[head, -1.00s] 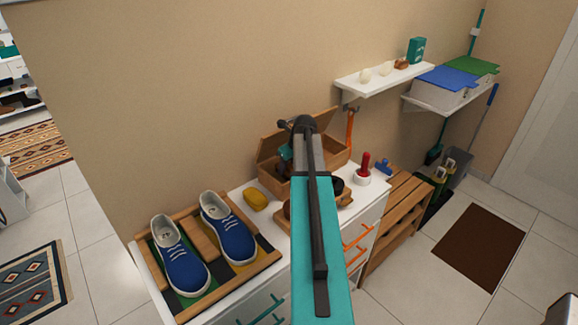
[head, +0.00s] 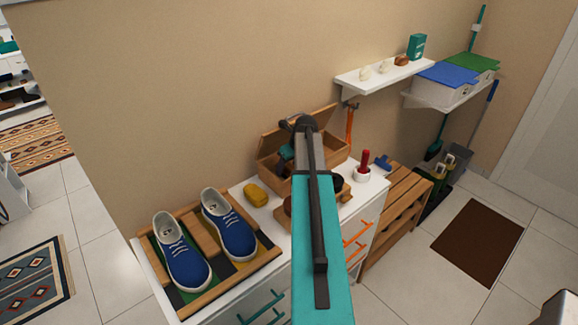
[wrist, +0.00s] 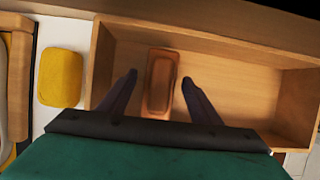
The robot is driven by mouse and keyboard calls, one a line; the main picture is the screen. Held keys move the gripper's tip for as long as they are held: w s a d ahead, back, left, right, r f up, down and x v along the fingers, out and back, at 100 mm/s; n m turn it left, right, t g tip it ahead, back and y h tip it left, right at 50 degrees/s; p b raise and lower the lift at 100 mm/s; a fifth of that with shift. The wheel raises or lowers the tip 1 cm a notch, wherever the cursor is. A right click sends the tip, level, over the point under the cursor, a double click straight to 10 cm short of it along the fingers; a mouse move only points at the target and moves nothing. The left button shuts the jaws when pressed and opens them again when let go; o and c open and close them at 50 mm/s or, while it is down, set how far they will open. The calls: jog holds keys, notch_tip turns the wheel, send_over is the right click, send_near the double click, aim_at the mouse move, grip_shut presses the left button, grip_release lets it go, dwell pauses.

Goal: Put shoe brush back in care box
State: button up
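The care box (head: 328,158) is an open wooden box with its lid raised, at the wall end of the white cabinet; its inside fills much of the wrist view (wrist: 232,72). A reddish-brown oblong block, which looks like the shoe brush (wrist: 162,85), is within the box's outline, left of its middle; it seems to lie on the floor. My gripper (wrist: 160,82) is open, with one dark finger on each side of the brush and a visible gap at both. In the head view my arm hides most of the gripper and the brush.
A yellow sponge (head: 256,195) lies left of the box. Blue shoes (head: 180,252) sit on a wooden rack on the cabinet. A red-handled tool (head: 364,163) stands in a white cup to the right. A white wall shelf (head: 385,76) hangs above, with a wooden bench (head: 395,205) beyond.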

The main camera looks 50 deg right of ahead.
jog(key=shift+r, duration=0.2)
jog(key=b+v, duration=0.3)
jog(key=v, duration=0.9)
dwell(0.5)
jog(key=shift+s+f, duration=0.1)
dwell(0.7)
